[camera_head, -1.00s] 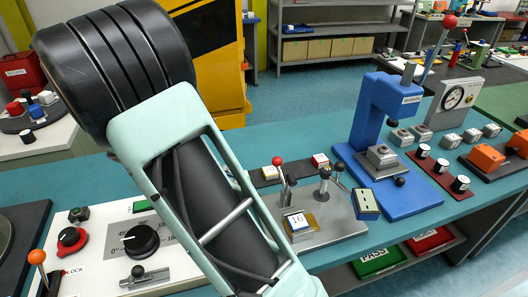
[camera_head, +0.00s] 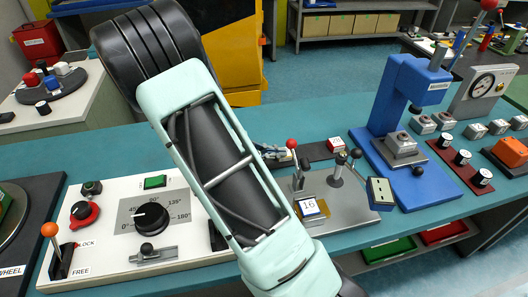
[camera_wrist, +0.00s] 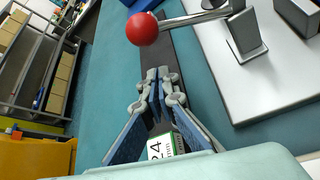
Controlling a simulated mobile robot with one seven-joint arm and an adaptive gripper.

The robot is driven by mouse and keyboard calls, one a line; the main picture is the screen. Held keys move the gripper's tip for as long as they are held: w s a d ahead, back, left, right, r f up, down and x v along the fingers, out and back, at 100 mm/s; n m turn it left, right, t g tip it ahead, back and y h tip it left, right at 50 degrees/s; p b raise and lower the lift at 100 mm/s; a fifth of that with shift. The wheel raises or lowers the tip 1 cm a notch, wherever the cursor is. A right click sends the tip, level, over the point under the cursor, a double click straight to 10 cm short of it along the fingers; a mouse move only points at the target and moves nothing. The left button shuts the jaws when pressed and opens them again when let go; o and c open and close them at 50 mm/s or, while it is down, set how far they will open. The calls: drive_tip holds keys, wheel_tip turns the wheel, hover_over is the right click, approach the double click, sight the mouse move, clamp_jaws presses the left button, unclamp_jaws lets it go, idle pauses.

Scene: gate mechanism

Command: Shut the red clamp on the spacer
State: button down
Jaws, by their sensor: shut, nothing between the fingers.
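The red clamp's ball knob (camera_head: 292,144) tops a metal lever that stands up from a grey plate (camera_head: 350,215). In the wrist view the red knob (camera_wrist: 142,29) is at the top, with its lever running right to a metal bracket (camera_wrist: 245,35). A block labelled 16 (camera_head: 309,207) sits on a brass-coloured piece on the plate; I cannot tell whether it is the spacer. My gripper (camera_head: 280,153) is just left of the knob, partly hidden by my arm. In the wrist view my gripper (camera_wrist: 155,75) is shut and empty, apart from the knob.
A block labelled 24 (camera_wrist: 163,148) shows behind my fingers, near the dark strip. A blue press (camera_head: 395,130) stands farther right; a dial panel (camera_head: 110,225) lies left.

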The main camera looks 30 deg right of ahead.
drive_tip(key=shift+s+r, duration=0.35)
drive_tip(key=shift+r, duration=0.45)
drive_tip(key=shift+s+r, duration=0.35)
drive_tip(key=shift+r, duration=0.4)
